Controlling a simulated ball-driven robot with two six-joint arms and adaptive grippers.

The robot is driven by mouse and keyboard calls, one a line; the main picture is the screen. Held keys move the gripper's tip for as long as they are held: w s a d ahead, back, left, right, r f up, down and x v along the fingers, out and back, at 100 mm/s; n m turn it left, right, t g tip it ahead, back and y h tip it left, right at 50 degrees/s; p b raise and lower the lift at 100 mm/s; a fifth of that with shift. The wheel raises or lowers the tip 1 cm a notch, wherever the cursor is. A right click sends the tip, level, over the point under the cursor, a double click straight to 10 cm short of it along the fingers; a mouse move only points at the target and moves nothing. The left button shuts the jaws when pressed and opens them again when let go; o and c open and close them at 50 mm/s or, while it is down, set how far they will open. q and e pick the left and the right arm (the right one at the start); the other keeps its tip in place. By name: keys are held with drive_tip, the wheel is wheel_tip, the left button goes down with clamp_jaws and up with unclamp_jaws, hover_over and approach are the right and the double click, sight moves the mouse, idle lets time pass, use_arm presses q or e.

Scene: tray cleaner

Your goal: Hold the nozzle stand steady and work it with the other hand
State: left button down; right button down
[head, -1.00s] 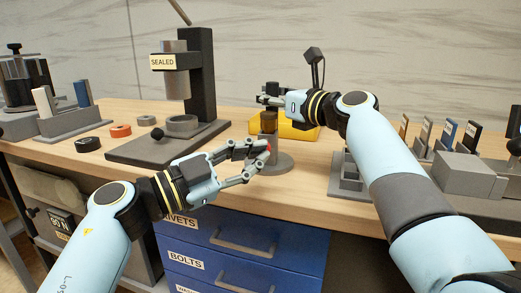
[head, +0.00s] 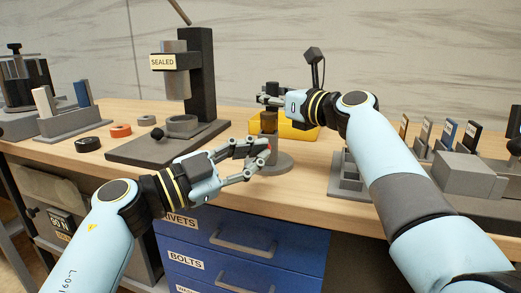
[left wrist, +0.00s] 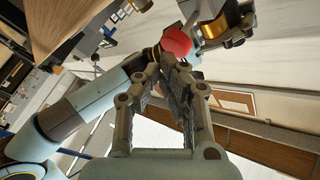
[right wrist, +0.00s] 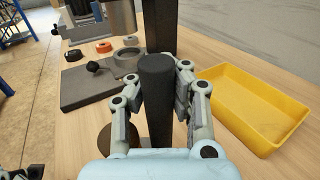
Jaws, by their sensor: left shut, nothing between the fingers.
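The nozzle stand (head: 277,163) has a round grey base, an upright post and an amber-brown part (head: 268,123) near its top. My right gripper (head: 268,99) is at the top of the stand. In the right wrist view its fingers close on both sides of the dark post (right wrist: 156,90). A red knob (left wrist: 176,42) shows in the left wrist view just beyond my left fingertips (left wrist: 165,62). My left gripper (head: 267,153) is shut and empty at the knob, in front of the post. Whether it touches the knob is unclear. A gold ring (left wrist: 240,38) shows beyond.
A yellow tray (right wrist: 262,137) stands behind the stand. A dark press (head: 203,85) marked SEALED stands to the left, with several rings (head: 121,131) on the bench. A grey slotted block (head: 350,182) is close on the right. Blue drawers (head: 235,240) are below the bench edge.

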use_arm(q)
drive_tip(key=shift+w+d, duration=0.15)
drive_tip(key=shift+w, duration=0.7)
idle(0.9)
drive_tip(key=shift+s, duration=0.15)
drive_tip(key=shift+s+a, duration=0.2)
drive_tip(key=shift+s, duration=0.85)
drive_tip(key=shift+s, duration=0.1)
drive_tip(key=s, duration=0.2)
drive_tip(key=s+a, duration=0.1)
drive_tip(key=s, duration=0.1)
drive_tip(key=shift+s, duration=0.35)
idle(1.7)
drive_tip(key=s, duration=0.4)
drive_tip(key=shift+a, duration=0.25)
